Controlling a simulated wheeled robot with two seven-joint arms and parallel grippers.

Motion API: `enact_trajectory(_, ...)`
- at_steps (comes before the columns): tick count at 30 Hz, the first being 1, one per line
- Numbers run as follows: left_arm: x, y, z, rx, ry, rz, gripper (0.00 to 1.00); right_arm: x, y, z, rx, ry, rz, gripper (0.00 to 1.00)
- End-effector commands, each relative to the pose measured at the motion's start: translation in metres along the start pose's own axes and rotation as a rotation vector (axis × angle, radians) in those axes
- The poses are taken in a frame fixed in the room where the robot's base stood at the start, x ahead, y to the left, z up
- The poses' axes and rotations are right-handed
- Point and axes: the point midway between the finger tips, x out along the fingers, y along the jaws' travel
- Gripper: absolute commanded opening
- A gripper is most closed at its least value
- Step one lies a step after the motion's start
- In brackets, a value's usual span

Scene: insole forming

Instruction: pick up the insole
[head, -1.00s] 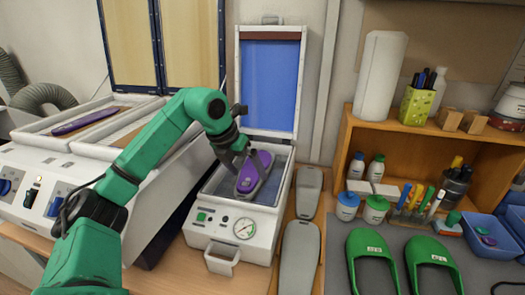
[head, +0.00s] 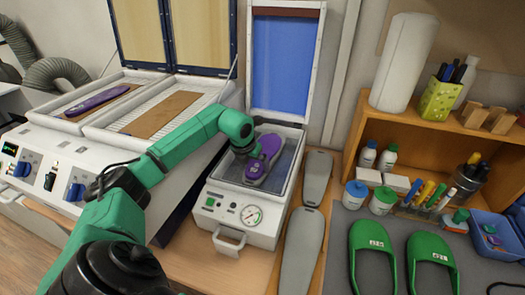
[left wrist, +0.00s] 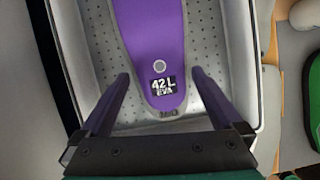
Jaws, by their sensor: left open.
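A purple insole (head: 264,158) lies in the open white press box (head: 208,197), on its perforated metal bed. In the left wrist view the insole (left wrist: 162,40) carries a "42 L EVA" label and a small round mark, with its rounded end toward my gripper. My left gripper (left wrist: 161,77) is open, with one finger on each side of that end, apart from it. In the head view the left wrist hides the fingers over the box. A second purple insole (head: 97,100) lies in the left tray of the white heater. My right gripper is not in view.
The press's blue-lined lid (head: 284,65) stands open behind the box. Grey flat forms (head: 299,250) lie right of the press. Green slippers (head: 372,255), bottles and a wooden shelf (head: 430,140) stand farther right. The heater (head: 50,150) stands at left.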

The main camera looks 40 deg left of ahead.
Motion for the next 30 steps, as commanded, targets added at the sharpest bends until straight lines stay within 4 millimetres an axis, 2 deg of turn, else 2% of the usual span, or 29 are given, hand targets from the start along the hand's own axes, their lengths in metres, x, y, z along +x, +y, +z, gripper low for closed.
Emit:
enact_trajectory(6, 0.004, 0.000, 0.000, 0.001, -0.002, 0.001, 1.00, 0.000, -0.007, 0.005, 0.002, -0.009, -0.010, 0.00)
enact_trajectory(11, 0.004, 0.000, 0.000, 0.001, -0.001, 0.001, 0.39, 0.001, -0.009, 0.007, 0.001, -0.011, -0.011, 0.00)
enact_trajectory(12, 0.004, 0.000, 0.000, 0.001, -0.001, 0.000, 0.23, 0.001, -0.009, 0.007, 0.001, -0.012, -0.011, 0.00)
enact_trajectory(23, -0.002, 0.000, 0.003, 0.000, -0.003, 0.000, 0.23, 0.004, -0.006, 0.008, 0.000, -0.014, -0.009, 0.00)
enact_trajectory(26, -0.013, 0.000, 0.008, 0.000, -0.006, -0.001, 0.22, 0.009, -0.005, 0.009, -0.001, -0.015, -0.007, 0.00)
enact_trajectory(30, -0.046, 0.000, 0.022, -0.001, -0.011, -0.001, 0.22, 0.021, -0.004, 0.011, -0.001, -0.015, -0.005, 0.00)
